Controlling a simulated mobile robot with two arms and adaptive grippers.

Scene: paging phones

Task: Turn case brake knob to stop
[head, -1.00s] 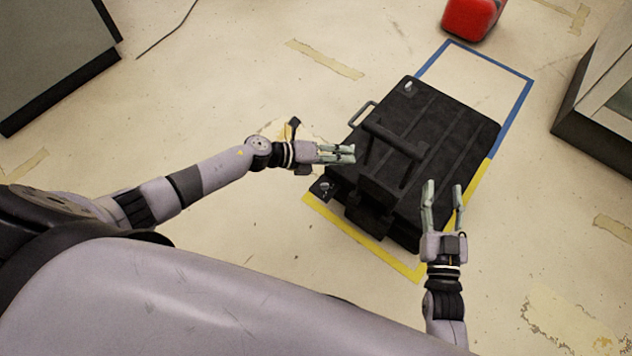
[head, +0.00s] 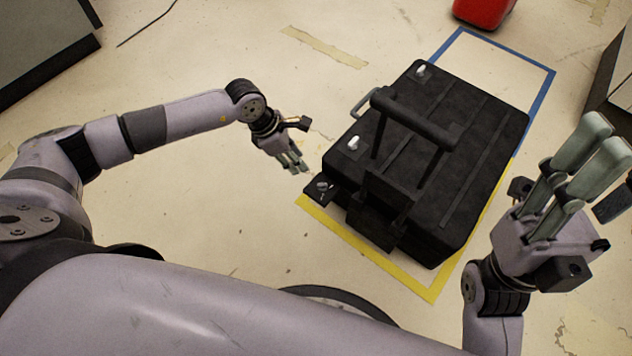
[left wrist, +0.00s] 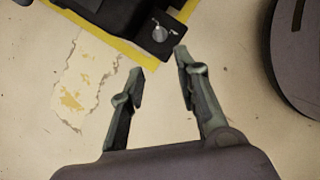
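The black case (head: 470,150) lies on the floor, its pull handle (head: 415,120) standing up from it. A grey knob (head: 322,186) sits on a small black plate at the case's near left corner. The knob also shows at the top of the left wrist view (left wrist: 160,33), with small white marks beside it. My left gripper (head: 295,168) points down just left of the knob, open and empty. In the left wrist view its fingertips (left wrist: 160,65) are apart, short of the knob and not touching it. My right gripper (head: 604,140) is raised to the right of the case, fingers slightly apart and empty.
Yellow tape (head: 375,258) and blue tape (head: 537,103) outline the floor around the case. White catches (head: 353,143) show on its top. A red object (head: 484,10) stands beyond. Grey cabinets stand at far left (head: 40,40) and right (head: 612,65). Floor left of the case is clear.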

